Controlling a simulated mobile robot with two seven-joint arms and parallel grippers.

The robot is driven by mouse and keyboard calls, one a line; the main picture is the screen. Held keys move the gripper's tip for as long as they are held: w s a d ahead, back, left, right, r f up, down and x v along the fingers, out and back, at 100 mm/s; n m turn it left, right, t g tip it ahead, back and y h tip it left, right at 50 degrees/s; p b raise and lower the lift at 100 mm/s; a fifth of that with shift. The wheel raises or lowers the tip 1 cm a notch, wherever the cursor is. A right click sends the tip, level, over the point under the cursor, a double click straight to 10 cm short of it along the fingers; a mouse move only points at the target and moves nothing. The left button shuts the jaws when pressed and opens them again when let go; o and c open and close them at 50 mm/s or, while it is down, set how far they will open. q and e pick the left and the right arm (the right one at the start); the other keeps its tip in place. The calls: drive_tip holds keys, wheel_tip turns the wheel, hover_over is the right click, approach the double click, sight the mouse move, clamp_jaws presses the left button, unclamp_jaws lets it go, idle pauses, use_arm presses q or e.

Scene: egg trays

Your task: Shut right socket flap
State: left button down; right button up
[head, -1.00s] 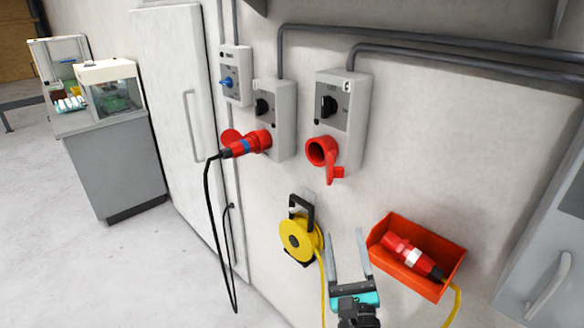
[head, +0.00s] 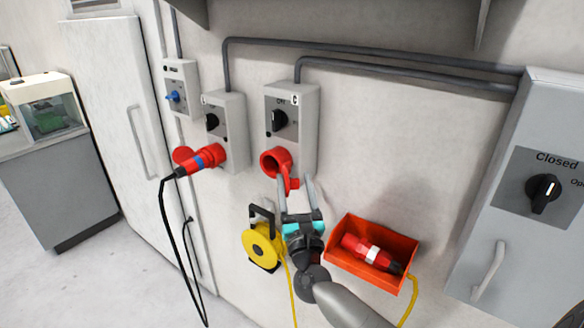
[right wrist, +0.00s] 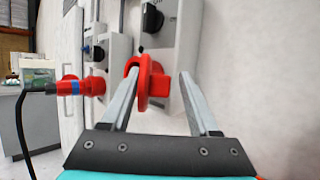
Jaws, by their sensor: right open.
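The right socket is a red round socket (head: 272,160) on the front of a grey switch box (head: 305,140) on the wall. Its red flap (head: 291,184) hangs open below the socket mouth. My right gripper (head: 296,180) is open just below and in front of the socket, its fingertips near the flap. In the right wrist view the red flap (right wrist: 152,84) shows between the two fingers of the gripper (right wrist: 160,76). I cannot tell whether a finger touches it. My left gripper is not in view.
A red plug (head: 205,160) with a black cable sits in the socket to the left. A yellow cable reel (head: 260,246) and an orange bin (head: 345,262) holding a red plug (head: 365,250) are below. A grey cabinet (head: 530,120) stands at the right.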

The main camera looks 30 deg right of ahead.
sight(294, 181)
drive_tip(key=shift+x, duration=1.7)
drive_tip(key=shift+a, duration=0.1)
drive_tip(key=c, duration=0.6)
clamp_jaws()
